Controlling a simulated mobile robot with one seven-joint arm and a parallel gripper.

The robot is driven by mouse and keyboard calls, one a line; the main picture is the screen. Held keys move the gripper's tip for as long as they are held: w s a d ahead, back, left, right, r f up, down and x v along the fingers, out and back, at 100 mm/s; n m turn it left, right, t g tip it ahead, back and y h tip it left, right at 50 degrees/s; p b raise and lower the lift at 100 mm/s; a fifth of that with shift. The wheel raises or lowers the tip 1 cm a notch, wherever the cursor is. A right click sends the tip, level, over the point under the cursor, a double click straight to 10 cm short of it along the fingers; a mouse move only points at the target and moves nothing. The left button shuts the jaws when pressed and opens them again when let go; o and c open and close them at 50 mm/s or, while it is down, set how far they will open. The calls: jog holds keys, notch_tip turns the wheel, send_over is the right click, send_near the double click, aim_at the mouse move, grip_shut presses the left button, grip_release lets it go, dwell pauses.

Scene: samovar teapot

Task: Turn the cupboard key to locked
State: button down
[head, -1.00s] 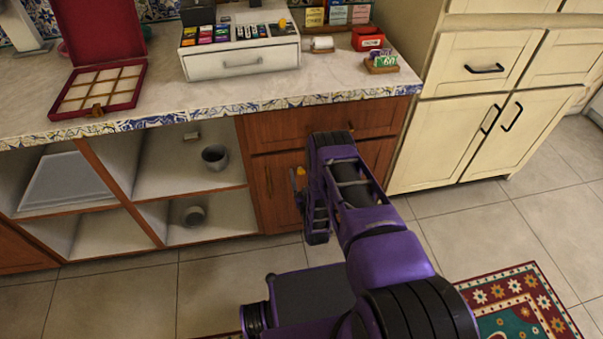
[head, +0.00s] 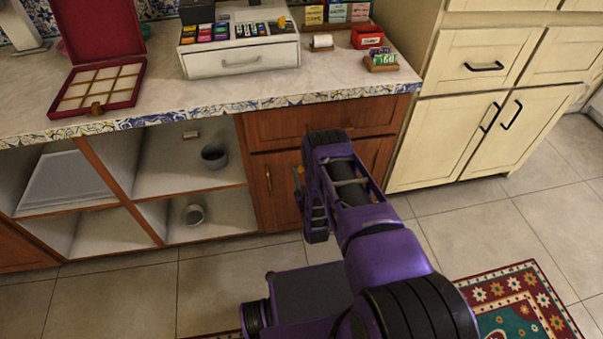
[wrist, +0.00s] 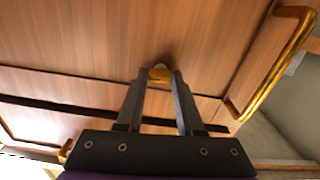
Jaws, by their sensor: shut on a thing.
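The wooden cupboard (head: 279,188) stands below the counter, with its doors closed. The key (wrist: 159,74) is a small brass piece on the cupboard front in the wrist view. My gripper (wrist: 160,82) is shut on the key, with one fingertip on each side of it. In the head view my gripper (head: 300,185) is at the cupboard front, and my arm hides most of the right door. The key's exact angle is hard to tell, as the fingertips cover part of it.
Open shelves (head: 190,170) with grey pots lie left of the cupboard. The counter (head: 120,109) overhangs above. A patterned rug (head: 518,310) lies at the lower right.

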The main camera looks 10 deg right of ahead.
jog(key=n, duration=0.5)
jog(key=shift+a, duration=0.15)
jog(key=shift+w+f+n, duration=0.1)
jog(key=shift+f+n, duration=0.05)
jog(key=shift+n, duration=5.75)
jog(key=c, duration=0.5)
grip_release()
jog(key=shift+c, duration=0.2)
jog(key=shift+s, duration=0.2)
